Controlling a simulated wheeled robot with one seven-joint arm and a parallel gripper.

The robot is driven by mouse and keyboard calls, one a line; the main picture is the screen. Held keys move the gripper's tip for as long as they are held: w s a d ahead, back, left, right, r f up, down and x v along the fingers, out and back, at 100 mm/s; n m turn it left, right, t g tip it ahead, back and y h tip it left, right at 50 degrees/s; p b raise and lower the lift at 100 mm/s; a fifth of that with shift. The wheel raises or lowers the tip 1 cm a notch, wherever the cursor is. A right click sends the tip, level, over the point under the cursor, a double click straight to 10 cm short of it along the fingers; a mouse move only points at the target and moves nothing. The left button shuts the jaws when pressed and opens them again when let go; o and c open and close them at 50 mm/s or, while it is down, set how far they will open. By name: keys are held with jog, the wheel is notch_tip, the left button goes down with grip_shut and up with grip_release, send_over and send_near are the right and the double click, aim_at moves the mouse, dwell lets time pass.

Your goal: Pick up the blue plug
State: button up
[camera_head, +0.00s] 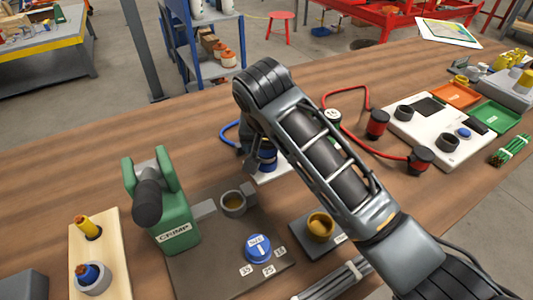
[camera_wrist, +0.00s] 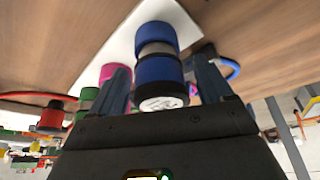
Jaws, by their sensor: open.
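The blue plug (camera_head: 267,160) is a blue cylinder with a grey band, partly hidden by my arm at the middle of the bench in the head view. In the wrist view the blue plug (camera_wrist: 158,70) stands between the two fingers of my gripper (camera_wrist: 162,66). The fingers are spread on either side, with a visible gap at the left one; the right one is close to it, and I cannot tell if it touches. In the head view my gripper (camera_head: 252,142) is mostly hidden by my own wrist.
A green crimp press (camera_head: 165,205) and a blue dial (camera_head: 258,249) are left and in front of my arm. A wooden block (camera_head: 112,255) holds a yellow and a blue piece. Red plugs (camera_head: 377,123) on a red cable lie right. Bare bench shows at the back left.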

jog(key=shift+c, duration=0.2)
jog(key=c, duration=1.1)
jog(key=shift+r, duration=0.1)
jog(key=shift+c, duration=0.2)
notch_tip(320, 180, up, 4)
jog(key=shift+f, duration=0.1)
jog(key=d+r+p, duration=0.1)
jog(key=d+r, duration=0.6)
jog(key=d, duration=0.4)
jog(key=shift+s+d, duration=0.3)
jog(key=shift+s, duration=0.1)
